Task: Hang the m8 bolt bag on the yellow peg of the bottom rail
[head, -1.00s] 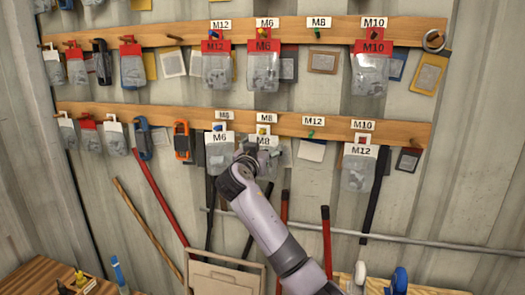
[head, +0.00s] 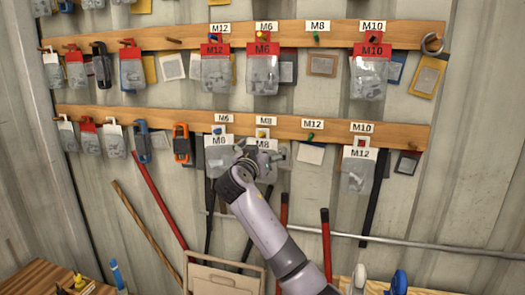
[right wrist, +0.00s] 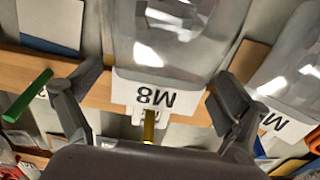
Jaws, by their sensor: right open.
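The M8 bag (head: 263,144), clear with a white header card, hangs at the yellow peg (head: 262,132) of the bottom rail (head: 285,128). In the right wrist view the bag (right wrist: 165,35) appears upside down, and the yellow peg (right wrist: 149,124) shows at its card's hanger. My right gripper (head: 254,158) is in front of the bag and hides its lower part in the head view. In the right wrist view its fingers (right wrist: 155,78) are spread on either side of the card, apart from it. My left gripper is not in view.
An M6 bag (head: 219,155) hangs close to the left and an M12 bag (head: 358,170) further right. The green peg (head: 310,136) is bare. Red-card bags hang on the upper rail (head: 300,35). Long-handled tools (head: 326,240) stand below.

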